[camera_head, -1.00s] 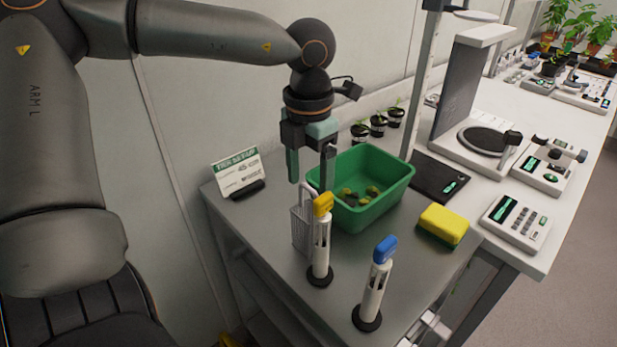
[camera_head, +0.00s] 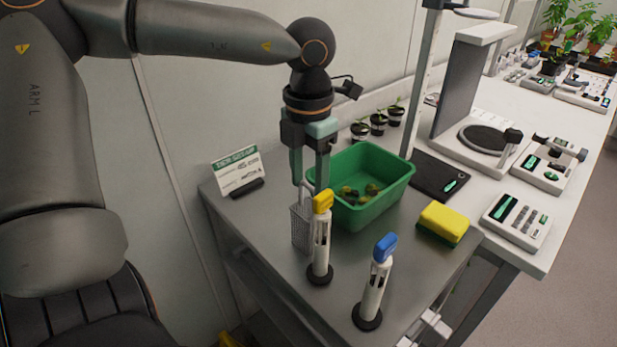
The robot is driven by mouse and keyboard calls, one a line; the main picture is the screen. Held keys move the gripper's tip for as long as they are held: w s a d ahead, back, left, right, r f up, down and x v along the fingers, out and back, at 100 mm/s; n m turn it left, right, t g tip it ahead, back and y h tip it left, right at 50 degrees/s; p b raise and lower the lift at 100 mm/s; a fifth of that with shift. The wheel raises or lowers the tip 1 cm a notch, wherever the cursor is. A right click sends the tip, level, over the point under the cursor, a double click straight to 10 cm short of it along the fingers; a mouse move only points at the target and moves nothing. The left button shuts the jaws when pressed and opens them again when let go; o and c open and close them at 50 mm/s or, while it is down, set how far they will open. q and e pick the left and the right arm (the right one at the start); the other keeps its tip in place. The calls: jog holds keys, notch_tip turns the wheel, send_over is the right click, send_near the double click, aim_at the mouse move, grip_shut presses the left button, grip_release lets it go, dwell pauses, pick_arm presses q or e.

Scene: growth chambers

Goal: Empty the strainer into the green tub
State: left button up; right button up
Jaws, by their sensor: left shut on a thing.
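The strainer (camera_head: 301,228) is a grey mesh basket with an upright loop handle. It stands on the metal bench at the near left of the green tub, partly behind the white stand with the yellow top. My left gripper (camera_head: 311,185) points down over it and is shut on its handle. I cannot make out what is inside the strainer. The green tub (camera_head: 383,197) is an open rectangular box just right of the gripper. Several small green and yellowish lumps (camera_head: 362,190) lie on its floor. My right gripper is not in view.
Two white stands, one yellow-topped (camera_head: 320,250) and one blue-topped (camera_head: 375,290), stand near the front. A yellow-green sponge (camera_head: 442,222) lies right of the tub. A sign (camera_head: 238,171) stands at left. Small potted seedlings (camera_head: 378,124) stand behind the tub.

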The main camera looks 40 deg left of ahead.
pick_arm(q)
jog(key=shift+c, duration=0.4)
jog(key=shift+r+p, duration=2.65)
jog(key=shift+r, duration=1.45)
jog(key=shift+f, duration=0.1)
